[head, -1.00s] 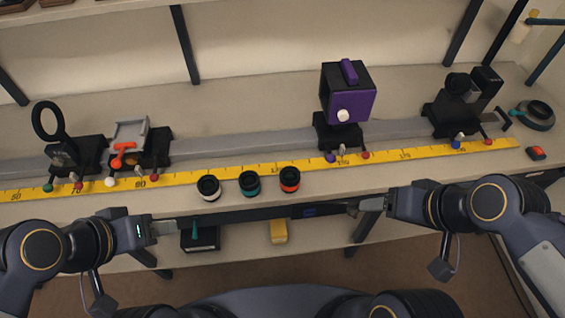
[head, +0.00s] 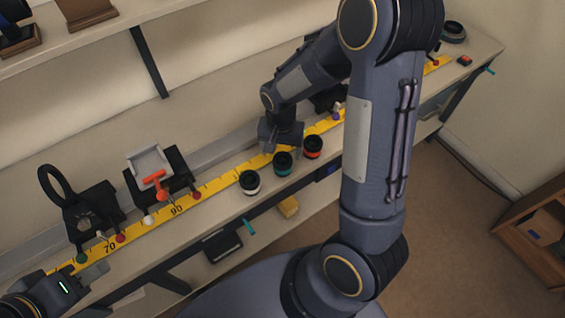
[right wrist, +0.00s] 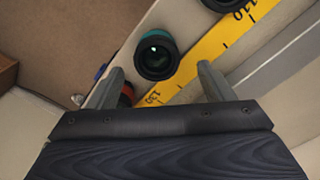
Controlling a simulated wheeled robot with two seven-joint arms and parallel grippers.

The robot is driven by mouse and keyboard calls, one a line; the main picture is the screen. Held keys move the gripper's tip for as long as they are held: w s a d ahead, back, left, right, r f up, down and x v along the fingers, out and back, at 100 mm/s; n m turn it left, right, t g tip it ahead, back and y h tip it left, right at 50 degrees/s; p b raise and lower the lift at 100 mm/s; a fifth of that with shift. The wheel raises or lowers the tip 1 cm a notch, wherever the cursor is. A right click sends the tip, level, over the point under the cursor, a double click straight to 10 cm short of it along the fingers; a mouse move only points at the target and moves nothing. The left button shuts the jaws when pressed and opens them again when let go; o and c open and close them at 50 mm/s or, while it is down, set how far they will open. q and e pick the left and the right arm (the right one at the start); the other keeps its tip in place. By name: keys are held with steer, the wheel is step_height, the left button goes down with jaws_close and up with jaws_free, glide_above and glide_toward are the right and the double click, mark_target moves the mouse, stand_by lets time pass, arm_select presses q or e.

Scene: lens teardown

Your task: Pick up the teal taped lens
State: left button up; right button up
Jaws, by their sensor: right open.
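The teal taped lens (head: 283,163) is a short black cylinder with a teal band, standing upright on the bench in the middle of a row of three. In the right wrist view the teal taped lens (right wrist: 157,55) shows its glass, at the gap between the two fingertips. My right gripper (right wrist: 160,72) is open and empty above it; in the head view the right gripper (head: 277,149) is just behind the lens, its fingertips partly hidden. No contact shows. My left gripper (head: 95,273) is at the lower left, away from the lenses; its finger gap cannot be made out.
A white-banded lens (head: 250,182) and an orange-banded lens (head: 313,146) stand close on either side. A yellow ruler (head: 215,187) runs behind the row, with a grey rail and black mounts (head: 160,175) beyond. The bench's front edge is close to the lenses.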

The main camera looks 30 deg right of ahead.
mark_target(283, 159)
step_height(283, 159, down, 5)
steer(key=shift+s+d+f+p, duration=0.15)
steer(key=shift+p, duration=0.3)
steer(key=shift+c, duration=0.4)
steer(key=c, duration=1.1)
